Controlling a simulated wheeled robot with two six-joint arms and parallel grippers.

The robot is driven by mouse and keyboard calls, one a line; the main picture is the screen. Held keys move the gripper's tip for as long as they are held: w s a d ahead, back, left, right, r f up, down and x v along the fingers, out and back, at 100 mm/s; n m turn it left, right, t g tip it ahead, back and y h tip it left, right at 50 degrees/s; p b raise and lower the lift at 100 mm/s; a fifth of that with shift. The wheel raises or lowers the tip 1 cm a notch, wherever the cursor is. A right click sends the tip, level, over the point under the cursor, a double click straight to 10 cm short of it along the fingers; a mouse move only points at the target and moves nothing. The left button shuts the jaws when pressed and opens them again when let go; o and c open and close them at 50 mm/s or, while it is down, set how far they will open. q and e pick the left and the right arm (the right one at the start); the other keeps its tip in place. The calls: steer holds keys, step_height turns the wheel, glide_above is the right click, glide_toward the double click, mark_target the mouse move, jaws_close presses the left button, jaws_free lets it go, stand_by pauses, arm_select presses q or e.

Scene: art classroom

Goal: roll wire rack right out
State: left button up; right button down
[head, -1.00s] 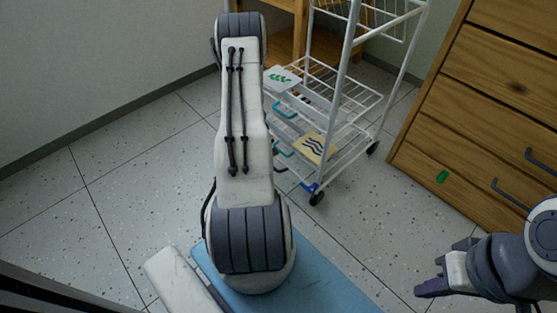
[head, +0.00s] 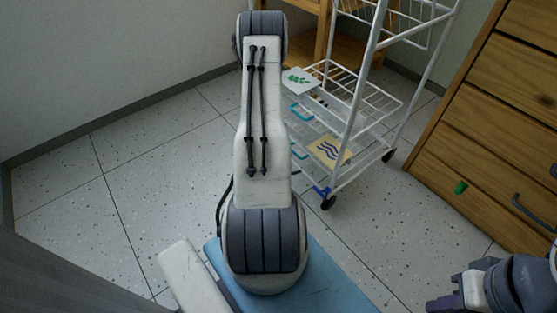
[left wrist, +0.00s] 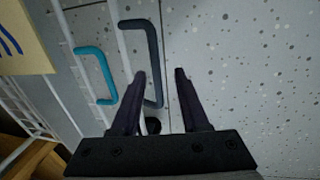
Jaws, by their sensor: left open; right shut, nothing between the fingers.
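The white wire rack (head: 357,100) stands on casters at the upper right of the head view. Its lower shelves carry cards, one with green leaf marks (head: 301,81) and one with blue waves (head: 329,151). My left arm hides its left side and my left gripper. In the left wrist view my left gripper (left wrist: 161,74) is open; a dark grey handle bar (left wrist: 154,60) appears between its fingers, depth unclear. A teal handle (left wrist: 104,75) lies left of it. My right gripper (head: 438,305) is shut and empty at the lower right, apart from the rack.
A wooden drawer cabinet (head: 477,135) stands right of the rack, with a floor gap between them. A wooden shelf unit (head: 345,47) is behind the rack. Speckled floor (head: 150,150) is open at left, up to the wall.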

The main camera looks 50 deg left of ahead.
arm_select(q)
step_height(320, 180, up, 10)
steer(key=s+p, duration=0.2)
steer(key=p, duration=0.4)
